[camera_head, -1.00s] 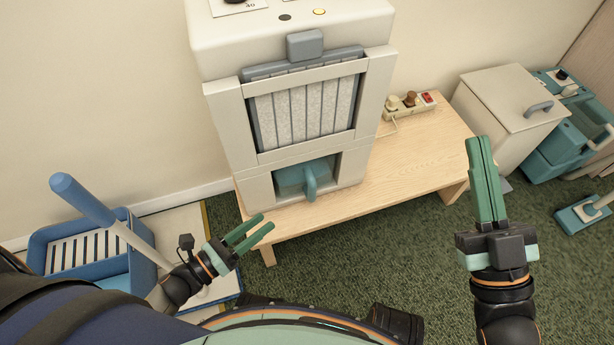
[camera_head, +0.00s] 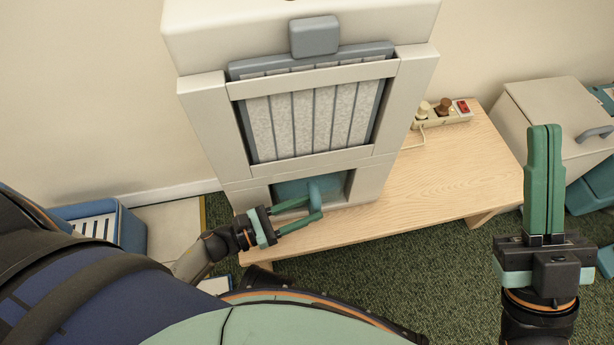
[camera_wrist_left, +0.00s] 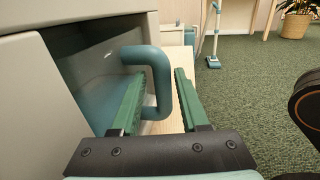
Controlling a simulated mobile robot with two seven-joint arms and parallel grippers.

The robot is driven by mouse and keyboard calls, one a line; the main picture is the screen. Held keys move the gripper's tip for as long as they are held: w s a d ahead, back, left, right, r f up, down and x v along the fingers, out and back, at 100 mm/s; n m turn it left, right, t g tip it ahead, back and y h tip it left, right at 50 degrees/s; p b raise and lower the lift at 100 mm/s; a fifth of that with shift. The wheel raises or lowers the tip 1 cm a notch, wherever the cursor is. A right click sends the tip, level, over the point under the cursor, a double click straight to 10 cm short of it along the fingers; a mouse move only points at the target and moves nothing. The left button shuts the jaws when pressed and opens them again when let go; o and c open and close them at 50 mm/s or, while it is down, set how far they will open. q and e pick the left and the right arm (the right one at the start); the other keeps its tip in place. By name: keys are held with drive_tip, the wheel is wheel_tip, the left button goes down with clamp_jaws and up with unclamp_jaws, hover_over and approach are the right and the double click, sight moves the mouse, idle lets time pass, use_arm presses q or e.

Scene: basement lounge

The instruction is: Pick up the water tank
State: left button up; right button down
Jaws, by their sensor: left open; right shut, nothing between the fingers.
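The teal water tank (camera_head: 290,188) sits in the low recess of the beige dehumidifier (camera_head: 207,130), its curved handle (camera_head: 314,187) facing out. My left gripper (camera_head: 312,208) is open at the recess, its fingertips by the handle. In the left wrist view, the handle (camera_wrist_left: 161,75) shows between the two green fingers of the left gripper (camera_wrist_left: 158,90), which are apart. The tank's body (camera_wrist_left: 100,75) shows behind the left finger. My right gripper (camera_head: 545,132) is shut and empty, fingers upward, at the right, away from the tank.
A beige lidded bin (camera_head: 550,115) stands at the right. Green carpet (camera_head: 420,260) in front is open.

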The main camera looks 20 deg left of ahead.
sight(324, 189)
use_arm(q)
drive_tip(key=x, duration=0.5)
drive_tip(key=shift+w+d+r+b, duration=0.2)
drive_tip(key=shift+d+b, duration=0.1)
drive_tip(key=shift+b, duration=0.1)
drive_tip(key=shift+c, duration=0.2)
drive_tip(key=shift+s, duration=0.1)
clamp_jaws()
drive_tip(key=shift+r, duration=0.25)
